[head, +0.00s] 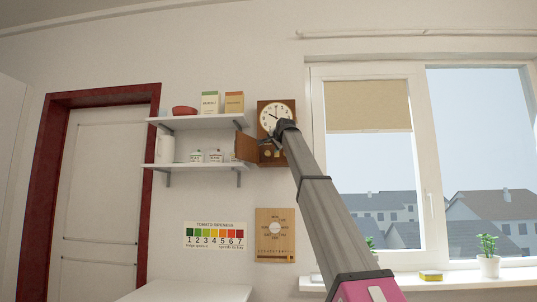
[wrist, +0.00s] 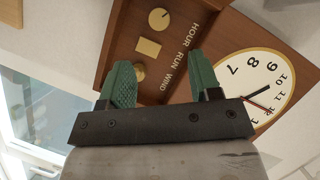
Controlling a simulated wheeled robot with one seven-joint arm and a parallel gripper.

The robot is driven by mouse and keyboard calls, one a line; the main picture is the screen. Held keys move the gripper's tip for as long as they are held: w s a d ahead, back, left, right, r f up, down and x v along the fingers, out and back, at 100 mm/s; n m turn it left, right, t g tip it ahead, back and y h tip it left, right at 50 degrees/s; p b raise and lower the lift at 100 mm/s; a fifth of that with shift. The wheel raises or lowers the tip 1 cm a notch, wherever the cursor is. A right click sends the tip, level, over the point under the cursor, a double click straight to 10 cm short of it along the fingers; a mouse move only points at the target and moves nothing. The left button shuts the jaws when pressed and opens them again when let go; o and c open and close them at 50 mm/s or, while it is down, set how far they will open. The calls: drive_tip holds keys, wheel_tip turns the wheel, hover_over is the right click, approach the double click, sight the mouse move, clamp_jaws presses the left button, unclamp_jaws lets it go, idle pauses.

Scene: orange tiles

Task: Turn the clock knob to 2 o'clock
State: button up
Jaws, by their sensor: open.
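The wooden wall clock (head: 291,106) hangs beside the window, its small door (head: 246,148) swung open to the left. In the wrist view the white clock face (wrist: 235,72) is tilted and partly cut off. The hour hand seems to point near 10; this is hard to read. The panel below bears the words HOUR, RUN and WIND. A round knob on a pale dial (wrist: 158,19) lies by HOUR, a square plate (wrist: 148,47) by RUN, and a brass knob (wrist: 138,72) by WIND. My gripper (wrist: 158,60) is open before the panel, its left fingertip close to the brass knob; contact is unclear.
Two white shelves (head: 196,122) with a red bowl, boxes and jars are left of the clock. The window (head: 368,150) is close on the right. A colour chart (head: 215,236) and a wooden board (head: 275,250) hang below.

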sight(268, 152)
drive_tip(key=x, duration=1)
drive_tip(key=shift+s, duration=0.1)
drive_tip(key=c, duration=0.9)
